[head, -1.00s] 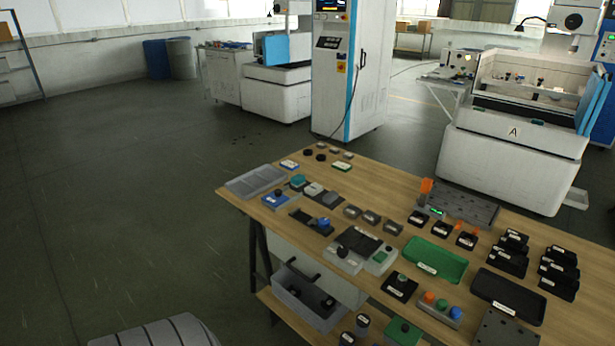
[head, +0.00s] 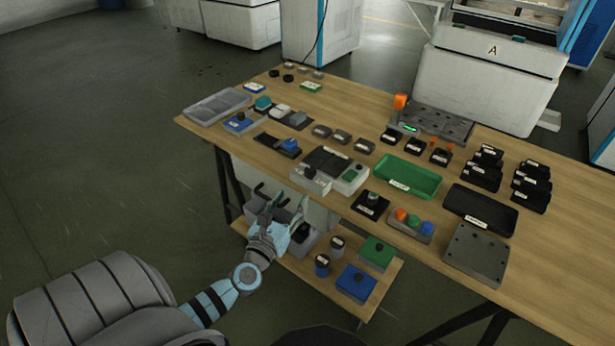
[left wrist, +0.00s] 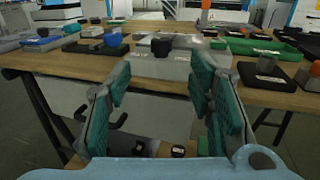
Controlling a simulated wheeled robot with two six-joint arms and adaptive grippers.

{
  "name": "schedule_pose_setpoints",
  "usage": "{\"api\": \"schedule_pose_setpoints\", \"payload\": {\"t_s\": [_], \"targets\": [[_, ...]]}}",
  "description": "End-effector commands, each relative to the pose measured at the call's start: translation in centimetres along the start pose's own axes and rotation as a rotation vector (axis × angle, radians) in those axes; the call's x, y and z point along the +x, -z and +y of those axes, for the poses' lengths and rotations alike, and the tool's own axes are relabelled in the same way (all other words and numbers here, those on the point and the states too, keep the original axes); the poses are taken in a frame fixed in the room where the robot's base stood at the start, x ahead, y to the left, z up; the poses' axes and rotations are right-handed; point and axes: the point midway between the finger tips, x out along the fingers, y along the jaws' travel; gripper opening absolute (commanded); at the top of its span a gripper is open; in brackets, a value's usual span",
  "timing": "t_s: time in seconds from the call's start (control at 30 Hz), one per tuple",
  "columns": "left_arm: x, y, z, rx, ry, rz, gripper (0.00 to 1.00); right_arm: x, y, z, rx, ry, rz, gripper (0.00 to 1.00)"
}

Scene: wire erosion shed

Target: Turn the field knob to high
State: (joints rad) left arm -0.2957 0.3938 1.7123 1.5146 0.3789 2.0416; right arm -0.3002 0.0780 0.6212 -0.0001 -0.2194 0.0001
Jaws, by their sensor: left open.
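Several boxes carry knobs, and their labels are too small to read, so I cannot tell for sure which is the field knob. A black knob (head: 310,171) stands on a light grey box (head: 312,184) at the table's near edge. In the left wrist view this black knob (left wrist: 160,47) and grey box (left wrist: 172,66) appear ahead, framed between the fingers. My left gripper (head: 280,192) is open and empty, in front of the table edge and apart from the knob. It also shows in the left wrist view (left wrist: 165,85). My right gripper is out of view.
Other knobs sit on a blue box (head: 241,124) and a black box (head: 370,203). A green tray (head: 408,178) and a button box (head: 410,226) lie to the right. A lower shelf (head: 297,265) holds blue and green boxes. Floor at left is clear.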

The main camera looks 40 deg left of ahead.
Motion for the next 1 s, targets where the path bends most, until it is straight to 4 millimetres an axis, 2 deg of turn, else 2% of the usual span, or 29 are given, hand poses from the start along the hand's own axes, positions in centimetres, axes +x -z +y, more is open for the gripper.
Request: {"api": "schedule_pose_setpoints", "payload": {"t_s": [0.1, 0.2, 0.4, 0.57, 0.8, 0.87, 1.0], "targets": [[3.7, -0.1, -0.1, 0.000, 0.000, -0.003, 0.48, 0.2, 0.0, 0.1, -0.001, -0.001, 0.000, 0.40], [6.5, 0.1, -0.1, 0.001, 0.000, -0.002, 0.48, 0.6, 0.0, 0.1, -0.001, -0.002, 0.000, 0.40], [10.0, 0.2, -0.2, 0.004, 0.003, 0.000, 0.48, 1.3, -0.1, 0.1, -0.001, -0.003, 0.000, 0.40], [11.1, 0.1, -0.2, 0.005, 0.003, 0.002, 0.48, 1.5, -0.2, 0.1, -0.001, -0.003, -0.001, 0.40], [11.2, 0.1, -0.2, 0.005, 0.004, 0.002, 0.48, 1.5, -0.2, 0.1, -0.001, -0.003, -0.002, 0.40], [11.2, 0.1, -0.2, 0.005, 0.004, 0.002, 0.40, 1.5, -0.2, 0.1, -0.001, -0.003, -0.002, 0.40], [11.1, 0.1, -0.2, 0.005, 0.004, 0.002, 0.17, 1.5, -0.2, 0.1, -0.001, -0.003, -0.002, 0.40]]}}
